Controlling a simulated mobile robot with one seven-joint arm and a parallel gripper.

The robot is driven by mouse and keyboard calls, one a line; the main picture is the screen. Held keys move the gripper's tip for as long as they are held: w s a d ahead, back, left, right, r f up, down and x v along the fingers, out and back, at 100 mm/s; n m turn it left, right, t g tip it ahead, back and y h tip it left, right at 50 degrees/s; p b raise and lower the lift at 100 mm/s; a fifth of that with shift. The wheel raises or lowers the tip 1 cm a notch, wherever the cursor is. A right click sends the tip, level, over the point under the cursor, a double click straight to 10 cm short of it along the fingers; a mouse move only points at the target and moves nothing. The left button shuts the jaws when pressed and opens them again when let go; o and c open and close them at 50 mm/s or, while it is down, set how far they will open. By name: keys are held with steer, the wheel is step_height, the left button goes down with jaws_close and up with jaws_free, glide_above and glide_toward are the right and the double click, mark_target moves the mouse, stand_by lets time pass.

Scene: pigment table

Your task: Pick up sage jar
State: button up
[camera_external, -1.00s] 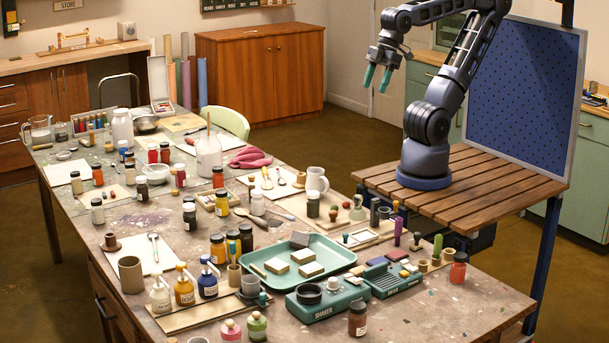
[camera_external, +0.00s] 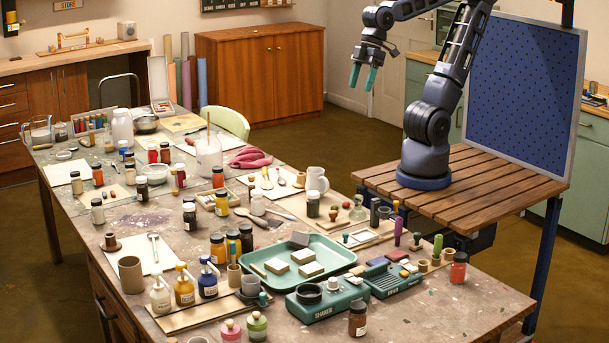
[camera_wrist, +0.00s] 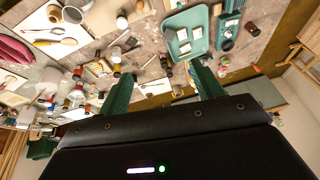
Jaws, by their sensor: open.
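No jar has a readable sage label. I cannot tell which one is the sage jar. My gripper (camera_external: 363,77) is open and empty, high above and beyond the table's right side, well apart from both. In the wrist view, my gripper's two green fingers (camera_wrist: 162,85) are spread with nothing held between them; small jars there are too small to identify.
The long table (camera_external: 480,305) is crowded with jars, bottles and brushes. A teal tray (camera_external: 335,255) holds several pale blocks. A white mug (camera_external: 316,181) and a green shaker device (camera_external: 325,300) stand nearby. The air around my gripper is free.

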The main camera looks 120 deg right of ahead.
steer(key=w+d+f+m+g, duration=0.1)
steer(key=w+d+m, duration=0.1)
steer(key=w, duration=0.5)
steer(key=w+d+f+m, duration=0.1)
steer(key=w+d, duration=0.1)
steer(key=w, duration=0.4)
steer(key=m+g+h, duration=0.2)
steer(key=m+h, duration=0.3)
steer(key=m, duration=0.4)
glide_above(189, 198)
steer(key=a, duration=0.3)
step_height(189, 198, down, 29)
steer(key=x, duration=0.5)
steer(key=shift+s+f, duration=0.1)
steer(key=shift+s, duration=0.1)
steer(key=x, duration=0.4)
steer(key=shift+s+d+f, duration=0.15)
steer(key=shift+s, duration=0.15)
steer(key=shift+w+d+f, duration=0.1)
steer(key=shift+f, duration=0.35)
steer(key=shift+c, duration=0.5)
